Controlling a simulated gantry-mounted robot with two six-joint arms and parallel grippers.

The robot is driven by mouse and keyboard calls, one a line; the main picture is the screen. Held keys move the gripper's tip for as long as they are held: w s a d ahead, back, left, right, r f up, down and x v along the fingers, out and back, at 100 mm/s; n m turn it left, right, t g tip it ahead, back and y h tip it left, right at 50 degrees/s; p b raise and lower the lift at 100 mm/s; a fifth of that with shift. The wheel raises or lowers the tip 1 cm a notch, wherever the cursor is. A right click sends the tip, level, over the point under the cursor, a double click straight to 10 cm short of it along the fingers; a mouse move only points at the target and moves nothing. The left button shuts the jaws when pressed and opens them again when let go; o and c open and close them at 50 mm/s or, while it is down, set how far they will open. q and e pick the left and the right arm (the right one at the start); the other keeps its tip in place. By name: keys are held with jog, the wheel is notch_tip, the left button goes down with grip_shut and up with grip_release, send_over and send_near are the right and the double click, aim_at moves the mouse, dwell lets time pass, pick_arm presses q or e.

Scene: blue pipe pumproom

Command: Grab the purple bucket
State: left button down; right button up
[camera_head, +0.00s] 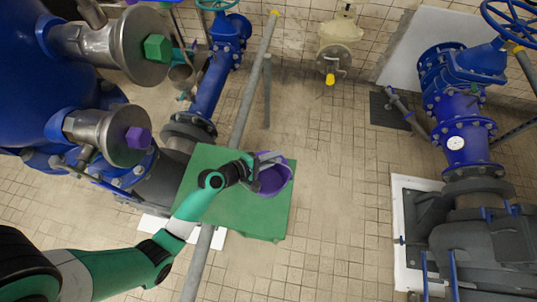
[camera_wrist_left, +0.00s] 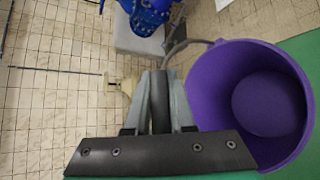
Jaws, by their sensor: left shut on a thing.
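The purple bucket (camera_head: 272,177) stands on the green table (camera_head: 220,160) in the head view, its open top facing up. In the left wrist view the bucket (camera_wrist_left: 205,85) fills the right side, and its empty inside shows. My left gripper (camera_head: 262,163) is at the bucket's left side. In the left wrist view the gripper (camera_wrist_left: 160,85) is shut, with its fingers close together beside the bucket's rim. A thin grey handle runs from the fingertips to the rim, and the fingers are shut on it. My right gripper is not in view.
A grey pipe (camera_head: 244,110) runs past the table. Blue pipes with flanges (camera_head: 209,88) stand behind it, and a large blue pump with a valve (camera_head: 463,110) is at the right. The tiled floor (camera_head: 340,180) right of the table is clear.

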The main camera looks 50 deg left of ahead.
pick_arm(q)
jog(key=shift+r, duration=0.1)
jog(key=s+d+r+p, duration=0.2)
jog(key=s+r+p, duration=0.3)
jog(key=s+r, duration=0.8)
jog(key=shift+s+p, duration=0.35)
jog(key=shift+s, duration=0.1)
jog(key=shift+d, duration=0.1)
